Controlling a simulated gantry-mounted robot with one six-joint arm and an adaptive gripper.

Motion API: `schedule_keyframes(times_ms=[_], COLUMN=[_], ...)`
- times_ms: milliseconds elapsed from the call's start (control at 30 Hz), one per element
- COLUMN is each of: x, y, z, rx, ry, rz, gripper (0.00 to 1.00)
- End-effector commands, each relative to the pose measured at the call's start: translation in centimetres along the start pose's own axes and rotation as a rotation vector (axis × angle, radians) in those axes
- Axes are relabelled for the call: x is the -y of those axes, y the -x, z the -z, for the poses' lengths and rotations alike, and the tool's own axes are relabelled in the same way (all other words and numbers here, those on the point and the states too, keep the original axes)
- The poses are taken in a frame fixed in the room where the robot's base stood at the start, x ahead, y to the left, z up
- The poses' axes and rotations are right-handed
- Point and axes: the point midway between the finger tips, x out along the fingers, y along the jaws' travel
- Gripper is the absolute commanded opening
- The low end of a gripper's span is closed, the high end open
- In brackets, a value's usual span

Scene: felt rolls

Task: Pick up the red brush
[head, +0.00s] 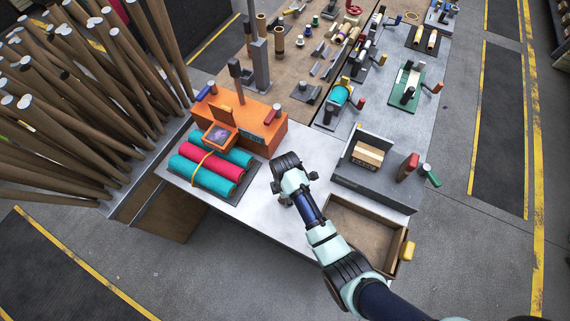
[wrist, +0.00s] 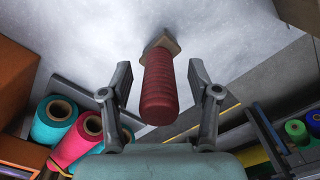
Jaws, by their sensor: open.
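The red brush (wrist: 159,92) shows in the wrist view, with a ridged dark red handle and a tan end against the pale grey bench top. Its handle lies in the gap between the two fingers of my gripper (wrist: 160,82). The fingers are open, one on each side, with a visible gap to the handle. In the head view my gripper (head: 290,190) is over the bare grey part of the bench, and the arm hides the brush there.
Teal and red felt rolls (head: 212,168) lie on a dark tray left of my gripper. An orange box (head: 260,132) stands behind them. A grey block with a cardboard box (head: 367,154) stands to the right, above an open drawer (head: 362,232). The near bench top (head: 262,218) is clear.

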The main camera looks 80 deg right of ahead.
Motion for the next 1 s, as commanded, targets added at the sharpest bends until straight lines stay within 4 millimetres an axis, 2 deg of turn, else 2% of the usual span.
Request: schedule_keyframes(times_ms=[133,500,800,933,1000], x=[0.0,0.0,-0.1,-0.1,-0.1], y=[0.1,0.1,0.4,1.8,3.2], z=[0.0,0.0,0.0,0.0,0.0], rx=[0.0,0.0,0.0,0.0,-0.001], ry=[0.0,0.0,0.0,0.0,0.0], rz=[0.0,0.0,-0.002,-0.003,-0.005], gripper=[0.6,0.0,0.0,0.0,0.0])
